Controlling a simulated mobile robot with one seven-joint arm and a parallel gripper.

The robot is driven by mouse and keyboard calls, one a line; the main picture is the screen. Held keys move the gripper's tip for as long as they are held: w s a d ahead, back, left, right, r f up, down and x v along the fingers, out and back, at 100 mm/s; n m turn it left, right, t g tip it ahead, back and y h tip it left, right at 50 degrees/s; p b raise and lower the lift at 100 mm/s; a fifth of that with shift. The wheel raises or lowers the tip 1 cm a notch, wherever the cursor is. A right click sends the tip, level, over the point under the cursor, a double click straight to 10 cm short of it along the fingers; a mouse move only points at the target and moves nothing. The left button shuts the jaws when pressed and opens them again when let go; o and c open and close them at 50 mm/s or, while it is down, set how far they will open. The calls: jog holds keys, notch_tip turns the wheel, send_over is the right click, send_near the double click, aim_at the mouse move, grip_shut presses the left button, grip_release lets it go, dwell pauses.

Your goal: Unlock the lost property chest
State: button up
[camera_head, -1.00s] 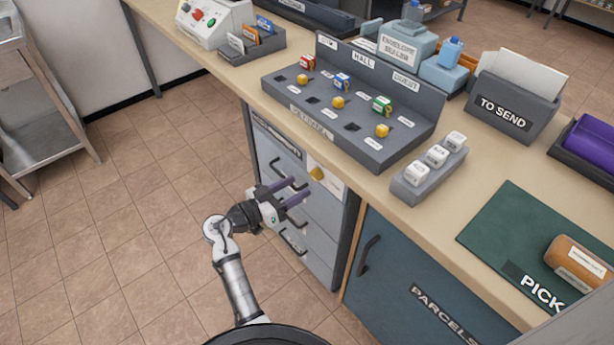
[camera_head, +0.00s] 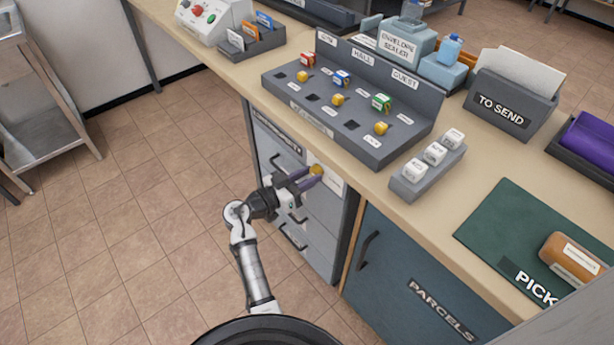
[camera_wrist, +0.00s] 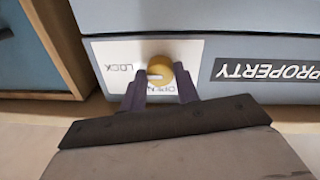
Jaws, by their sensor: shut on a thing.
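The lost property chest (camera_head: 325,215) is a grey drawer unit under the counter. A yellow round knob (camera_head: 317,170) sits on a white plate at its upper right front. In the wrist view the knob (camera_wrist: 158,77) stands between the words LOCK and OPEN on the plate (camera_wrist: 105,55), seen upside down; a pale mark on the knob points toward the left of that picture, on the LOCK side. My gripper (camera_head: 312,177) is at the knob with its purple fingers shut on it, one finger on each side. The fingers partly cover the word OPEN.
A blue PARCELS cabinet (camera_head: 410,270) with a dark handle stands right of the chest. The counter (camera_head: 440,215) overhangs above, carrying a grey key board (camera_head: 350,100) and a block of white cubes (camera_head: 428,170).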

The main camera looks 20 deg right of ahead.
dwell(0.3)
jog(key=n+b, duration=0.1)
jog(key=n, duration=0.3)
jog(key=shift+f, duration=0.1)
jog(key=n, duration=0.4)
jog(key=shift+s+n, duration=0.1)
jog(key=shift+n, duration=0.2)
jog(key=n+p, duration=0.1)
jog(key=n, duration=0.1)
jog(key=n+t+p, duration=0.1)
jog(key=n, duration=0.2)
jog(key=shift+r+n+p, duration=0.2)
jog(key=shift+n+p, duration=0.1)
jog(key=shift+p, duration=0.1)
jog(key=shift+s+n+p, duration=0.1)
jog(key=shift+n+p, duration=0.95)
jog(key=shift+n, duration=1.05)
jog(key=shift+f, duration=0.1)
jog(key=o, duration=1)
jog(key=shift+c, duration=0.2)
